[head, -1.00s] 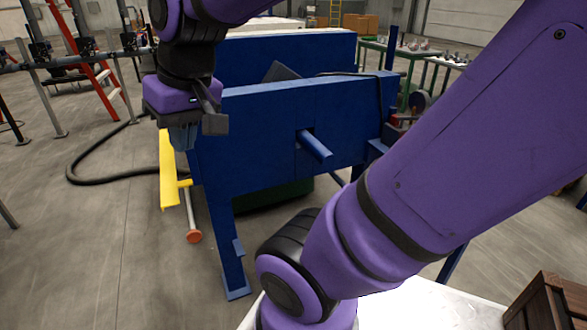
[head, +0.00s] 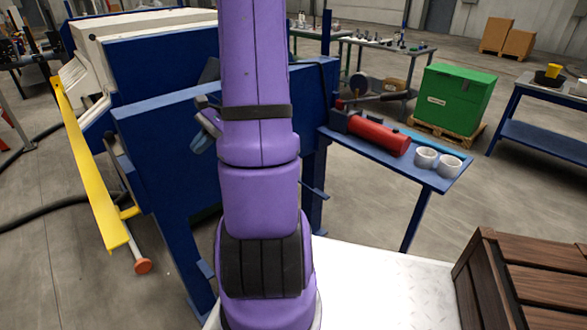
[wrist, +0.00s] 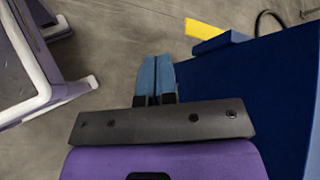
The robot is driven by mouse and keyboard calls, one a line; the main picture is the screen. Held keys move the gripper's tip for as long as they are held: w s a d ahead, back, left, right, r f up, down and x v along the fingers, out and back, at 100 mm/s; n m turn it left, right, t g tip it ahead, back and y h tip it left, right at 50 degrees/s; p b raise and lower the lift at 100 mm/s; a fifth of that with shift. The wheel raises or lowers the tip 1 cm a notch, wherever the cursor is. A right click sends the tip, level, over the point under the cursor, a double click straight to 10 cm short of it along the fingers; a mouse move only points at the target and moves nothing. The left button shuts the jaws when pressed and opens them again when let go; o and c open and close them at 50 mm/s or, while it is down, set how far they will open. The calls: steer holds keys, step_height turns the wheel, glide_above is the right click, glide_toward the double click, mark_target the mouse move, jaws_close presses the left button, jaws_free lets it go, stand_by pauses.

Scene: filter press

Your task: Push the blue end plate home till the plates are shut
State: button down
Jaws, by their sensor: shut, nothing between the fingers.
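The press stands at the left in the head view. A blue plate (head: 150,62) stands at the back, next to the pale plates (head: 95,38). In front of it is a blue panel on legs (head: 165,145), with a gap between the two. My gripper (head: 198,143) is partly hidden behind my arm, in front of the blue panel's left half. In the wrist view, my gripper (wrist: 155,78) has its blue fingers together and empty. A blue surface (wrist: 255,85) lies to its right, apart from the fingertips. I cannot see whether the plates touch each other.
A yellow rail (head: 90,170) runs along the press's left side, with a red-ended rod (head: 142,266) below. A side shelf (head: 440,178) holds a red cylinder (head: 378,133) and white rings (head: 437,160). A wooden crate (head: 525,280) stands front right. Open floor lies left.

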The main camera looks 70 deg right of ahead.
steer(key=s+d+f+m+t+h, duration=0.5)
steer(key=s+d+f+m+t, duration=0.3)
steer(key=s+d+f+m, duration=0.55)
steer(key=s+d+f+m+h, duration=0.3)
steer(key=s+f+m+h, duration=0.2)
steer(key=s+h, duration=0.15)
steer(key=s+d+f+m+h, duration=0.4)
steer(key=s+m+h, duration=0.15)
steer(key=s, duration=0.25)
steer(key=x, duration=1.3)
steer(key=shift+w+d+r+n, duration=0.15)
steer(key=shift+w+r+n, duration=0.2)
steer(key=shift+w+n, duration=0.05)
